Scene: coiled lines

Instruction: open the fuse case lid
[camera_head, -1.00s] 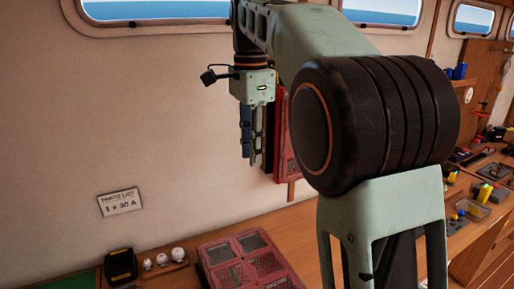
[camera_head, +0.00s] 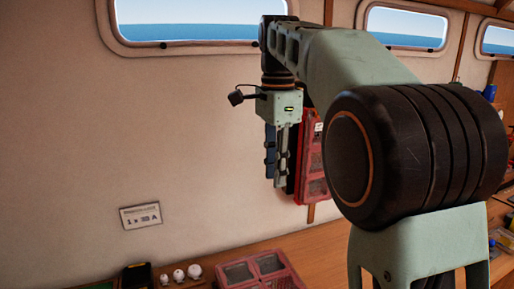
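A red case (camera_head: 262,268) with a lid of dark windowed panels lies on the bench at the bottom, cut off by the picture edge. Its lid looks flat and shut. A similar red panelled case (camera_head: 312,160) stands upright by the wall, partly behind my arm. No label shows which is the fuse case. My gripper (camera_head: 277,180) hangs pointing down, in front of the wall and just left of the upright case in the picture. It is well above the bench case. I see no object in it, but the finger gap is unclear from this side.
A small sign (camera_head: 141,216) on the wall reads "1 x 30 A". White round knobs (camera_head: 179,274) and a black-and-yellow item (camera_head: 137,275) sit left of the bench case. My arm hides much of the right side.

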